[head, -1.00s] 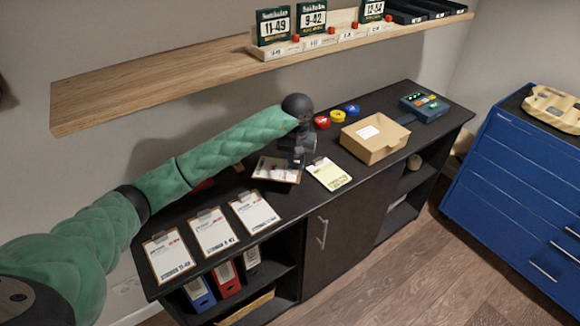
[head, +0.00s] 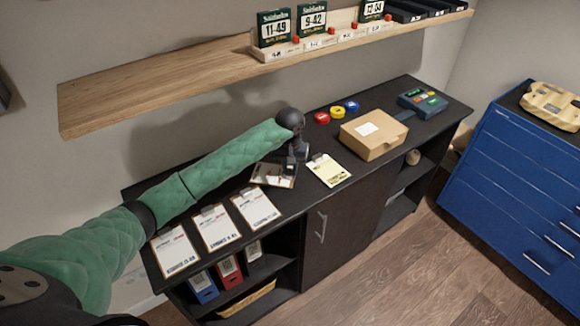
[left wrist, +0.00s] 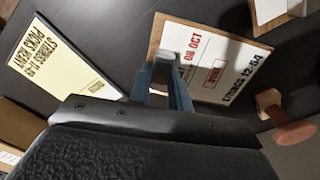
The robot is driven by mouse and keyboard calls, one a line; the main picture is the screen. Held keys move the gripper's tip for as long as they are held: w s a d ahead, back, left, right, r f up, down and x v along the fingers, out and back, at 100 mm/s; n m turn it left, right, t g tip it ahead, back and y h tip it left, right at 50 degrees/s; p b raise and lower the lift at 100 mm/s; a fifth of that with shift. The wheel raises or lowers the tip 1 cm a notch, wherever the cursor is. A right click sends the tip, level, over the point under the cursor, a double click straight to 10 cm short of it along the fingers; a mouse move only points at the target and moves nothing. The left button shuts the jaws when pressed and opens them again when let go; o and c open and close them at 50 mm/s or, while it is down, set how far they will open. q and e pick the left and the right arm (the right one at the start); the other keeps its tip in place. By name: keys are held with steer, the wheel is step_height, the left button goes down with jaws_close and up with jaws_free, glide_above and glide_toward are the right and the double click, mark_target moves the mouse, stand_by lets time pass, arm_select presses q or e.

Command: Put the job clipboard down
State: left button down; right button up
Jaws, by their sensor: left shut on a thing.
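The job clipboard (head: 268,176) is a brown board with a white sheet, at the back of the dark counter (head: 290,212). My left gripper (head: 293,166) reaches down to its right end and is shut on it. In the left wrist view the gripper (left wrist: 172,78) pinches the board's clip end. The clipboard's sheet (left wrist: 222,62) there reads "08 OCT" and "STRINGS 12-54", with a red stamp mark. The board looks flat and close to the counter top; I cannot tell whether it touches. My right gripper is not in view.
Three white-sheeted clipboards (head: 215,228) lie at the left front. A yellow-sheeted board (head: 328,171) lies right of the gripper, then a cardboard box (head: 373,138). A wooden-handled stamp (left wrist: 288,131) is near the held board. A wooden shelf (head: 170,92) overhangs the back.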

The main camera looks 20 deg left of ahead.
arm_select(q)
steer(key=shift+f, duration=0.1)
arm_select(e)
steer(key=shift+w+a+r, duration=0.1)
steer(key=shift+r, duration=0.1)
arm_select(q)
steer(key=c, duration=1.3)
jaws_free()
steer(key=shift+r, duration=0.2)
steer(key=shift+r, duration=0.1)
steer(key=shift+r+b, duration=0.25)
steer(key=shift+b, duration=0.05)
step_height(320, 180, up, 5)
steer(key=shift+b, duration=1.25)
steer(key=shift+r, duration=0.85)
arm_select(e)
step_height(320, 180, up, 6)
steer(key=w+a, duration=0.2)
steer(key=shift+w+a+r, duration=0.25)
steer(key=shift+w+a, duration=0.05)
